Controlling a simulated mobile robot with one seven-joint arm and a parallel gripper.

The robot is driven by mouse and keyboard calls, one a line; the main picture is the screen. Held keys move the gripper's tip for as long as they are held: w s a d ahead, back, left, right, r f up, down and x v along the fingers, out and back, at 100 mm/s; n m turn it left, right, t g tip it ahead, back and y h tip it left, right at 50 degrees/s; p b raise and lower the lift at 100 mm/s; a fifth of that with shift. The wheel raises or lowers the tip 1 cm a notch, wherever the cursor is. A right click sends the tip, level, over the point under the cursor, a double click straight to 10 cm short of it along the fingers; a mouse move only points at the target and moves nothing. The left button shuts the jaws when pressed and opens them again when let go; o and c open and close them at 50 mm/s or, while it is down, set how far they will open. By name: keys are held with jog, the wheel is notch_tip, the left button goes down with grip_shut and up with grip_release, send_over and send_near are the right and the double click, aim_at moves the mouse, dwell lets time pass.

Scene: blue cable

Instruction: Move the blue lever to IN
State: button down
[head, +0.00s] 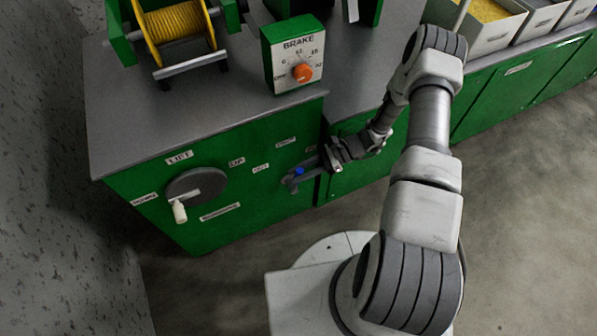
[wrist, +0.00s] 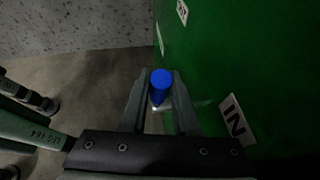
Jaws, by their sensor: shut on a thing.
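The blue lever (head: 299,171) sticks out from the green cabinet front. My gripper (head: 312,167) comes to it from the right. In the wrist view the blue tip of the lever (wrist: 161,80) sits between the two fingers of my gripper (wrist: 160,95), which is shut on it. A white IN label (wrist: 235,122) is on the green panel, right of the fingers in the wrist view. The OUT label (head: 261,167) is left of the lever in the head view.
A round grey crank (head: 197,187) with a white handle is left on the same panel, with LIFT, UP and DOWN labels around it. On the grey top stand a yellow cable reel (head: 175,25) and a BRAKE box (head: 292,55) with an orange knob. Floor in front is open.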

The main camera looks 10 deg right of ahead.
jog(key=c, duration=0.7)
grip_release()
jog(key=p+v, duration=0.3)
jog(key=v, duration=1.4)
jog(key=shift+d+r, duration=0.1)
